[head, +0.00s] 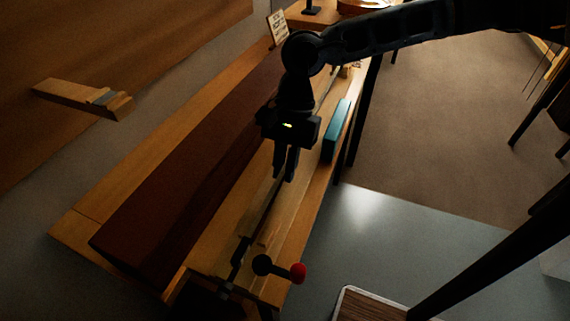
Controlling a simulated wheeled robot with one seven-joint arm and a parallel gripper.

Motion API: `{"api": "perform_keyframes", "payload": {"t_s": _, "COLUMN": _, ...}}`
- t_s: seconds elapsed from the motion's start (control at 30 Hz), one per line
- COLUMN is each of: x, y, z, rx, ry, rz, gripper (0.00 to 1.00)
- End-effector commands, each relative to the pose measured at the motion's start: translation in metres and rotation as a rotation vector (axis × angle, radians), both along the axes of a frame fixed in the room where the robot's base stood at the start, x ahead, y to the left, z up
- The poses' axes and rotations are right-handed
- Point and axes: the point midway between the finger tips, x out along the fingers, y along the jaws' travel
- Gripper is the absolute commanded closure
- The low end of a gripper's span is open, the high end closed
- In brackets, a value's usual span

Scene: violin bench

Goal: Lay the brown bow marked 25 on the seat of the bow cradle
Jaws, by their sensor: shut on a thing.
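My gripper (285,178) points down over the front strip of the bench, shut on a long thin bow. The bow (258,213) runs along the bench, from near the pale wooden piece at the far end to a dark near end (239,252) at the lower left of the gripper. Its middle is partly hidden by the gripper. The number on the bow cannot be read. A pale wooden block (268,233) lies below and beside the bow; I cannot tell whether it is part of the bow cradle, or whether the bow touches anything below.
A dark brown panel (190,190) covers the bench's middle. A teal box (336,130) stands at the right edge. A red-ended knob (297,273) sticks out at the near end. A small card (278,28) stands at the far end. A wooden bracket (85,97) is on the left.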

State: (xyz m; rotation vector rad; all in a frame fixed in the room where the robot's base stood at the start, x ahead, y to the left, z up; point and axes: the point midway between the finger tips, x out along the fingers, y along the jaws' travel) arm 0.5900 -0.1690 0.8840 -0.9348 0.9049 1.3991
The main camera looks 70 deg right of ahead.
Motion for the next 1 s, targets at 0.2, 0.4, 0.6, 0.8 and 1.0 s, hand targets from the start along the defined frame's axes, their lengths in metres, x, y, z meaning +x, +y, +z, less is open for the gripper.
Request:
{"api": "perform_keyframes", "payload": {"t_s": 0.2, "x": 0.0001, "y": 0.0, "z": -0.0022, "rx": 0.0, "ry": 0.0, "rz": 0.0, "gripper": 1.0}}
{"api": "perform_keyframes", "payload": {"t_s": 0.4, "x": 0.0001, "y": 0.0001, "z": -0.0036, "rx": 0.0, "ry": 0.0, "rz": 0.0, "gripper": 1.0}}
{"api": "perform_keyframes", "payload": {"t_s": 0.6, "x": 0.0001, "y": 0.0001, "z": -0.0052, "rx": 0.0, "ry": 0.0, "rz": 0.0, "gripper": 1.0}}
{"api": "perform_keyframes", "payload": {"t_s": 0.8, "x": 0.0001, "y": 0.0001, "z": -0.0046, "rx": 0.0, "ry": 0.0, "rz": 0.0, "gripper": 1.0}}
{"api": "perform_keyframes", "payload": {"t_s": 1.0, "x": 0.0001, "y": 0.0001, "z": -0.0047, "rx": 0.0, "ry": 0.0, "rz": 0.0, "gripper": 0.7}}
